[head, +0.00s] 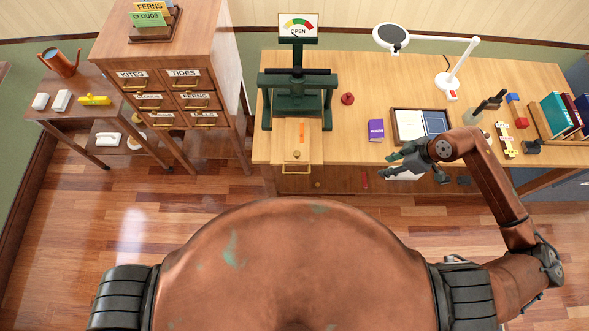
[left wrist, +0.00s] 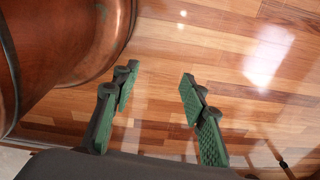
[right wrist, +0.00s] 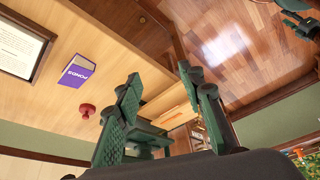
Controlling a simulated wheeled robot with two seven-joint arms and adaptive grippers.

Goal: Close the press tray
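The dark green press (head: 297,82) stands on the wooden desk, with a dial above it reading OPEN. Its wooden tray (head: 296,152) sticks out at the front, with a brass handle and an orange strip on top. My right gripper (head: 393,162) is open and empty near the desk's front edge, right of the tray and apart from it. In the right wrist view the press (right wrist: 150,132) and part of the tray (right wrist: 172,104) show beyond the fingers, partly hidden by them. My left gripper (left wrist: 158,74) is open and empty above the floor, outside the head view.
A red knob-like object (head: 347,99) and a purple book (head: 376,130) lie right of the press. A framed tray (head: 421,109), a lamp (head: 455,70) and books (head: 562,114) are farther right. A drawer cabinet (head: 170,60) stands left. The floor in front of the tray is clear.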

